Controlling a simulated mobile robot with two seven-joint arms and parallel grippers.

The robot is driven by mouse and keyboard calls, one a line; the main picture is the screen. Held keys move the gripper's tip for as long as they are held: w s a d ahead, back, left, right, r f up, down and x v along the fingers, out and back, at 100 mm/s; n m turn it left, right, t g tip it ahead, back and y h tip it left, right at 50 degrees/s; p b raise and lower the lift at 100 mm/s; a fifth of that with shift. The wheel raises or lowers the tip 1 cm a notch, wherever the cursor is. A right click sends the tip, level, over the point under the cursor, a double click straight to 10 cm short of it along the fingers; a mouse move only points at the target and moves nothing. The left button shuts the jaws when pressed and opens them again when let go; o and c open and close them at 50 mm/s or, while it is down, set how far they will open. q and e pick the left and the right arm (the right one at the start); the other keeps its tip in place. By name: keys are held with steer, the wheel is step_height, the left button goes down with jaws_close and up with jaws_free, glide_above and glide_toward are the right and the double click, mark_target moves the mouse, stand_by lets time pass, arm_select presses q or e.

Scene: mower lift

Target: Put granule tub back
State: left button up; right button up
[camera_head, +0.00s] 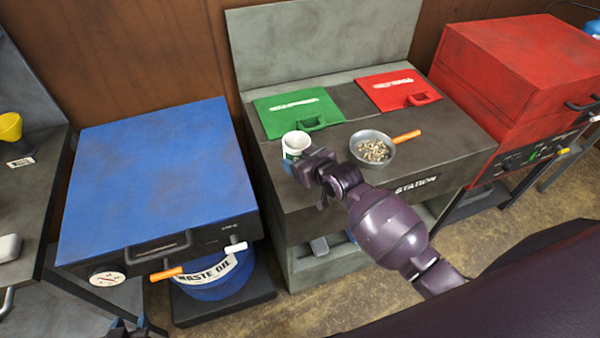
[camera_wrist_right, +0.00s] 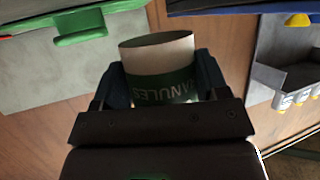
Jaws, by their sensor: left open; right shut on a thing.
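The granule tub (camera_head: 295,142) is a white cup with a green band, at the left front part of the grey station top (camera_head: 330,190). My right gripper (camera_head: 300,163) is shut on it from the front. In the right wrist view the tub (camera_wrist_right: 158,60) stands between both fingers, its green band reading "ANULES". I cannot tell whether its base touches the station top. The tips of my left gripper (camera_head: 130,328) just show at the bottom left edge, open and away from the tub.
A round pan of granules (camera_head: 373,150) with an orange handle sits right of the tub. Behind lie a green board (camera_head: 297,111) and a red board (camera_head: 398,89). A blue-lidded unit (camera_head: 155,170) stands left, with a waste oil drum (camera_head: 215,278) below. A red cabinet (camera_head: 515,65) stands right.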

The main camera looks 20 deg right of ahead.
steer(key=shift+f+b, duration=0.3)
steer(key=shift+f, duration=2.4)
steer(key=shift+f, duration=0.15)
steer(key=o, duration=0.9)
steer(key=shift+o, duration=0.2)
steer(key=shift+r, duration=0.2)
steer(key=v, duration=1.2)
steer(key=s+d+f+m+h, duration=0.1)
steer(key=s+d+f+h, duration=0.1)
steer(key=s, duration=0.6)
steer(key=s+d+f+m+h, duration=0.2)
steer(key=s+d+f, duration=0.2)
steer(key=s, duration=0.4)
steer(key=shift+d+f+g+h+p, duration=0.3)
steer(key=shift+f+g+h+p, duration=0.1)
steer(key=shift+f+p, duration=0.05)
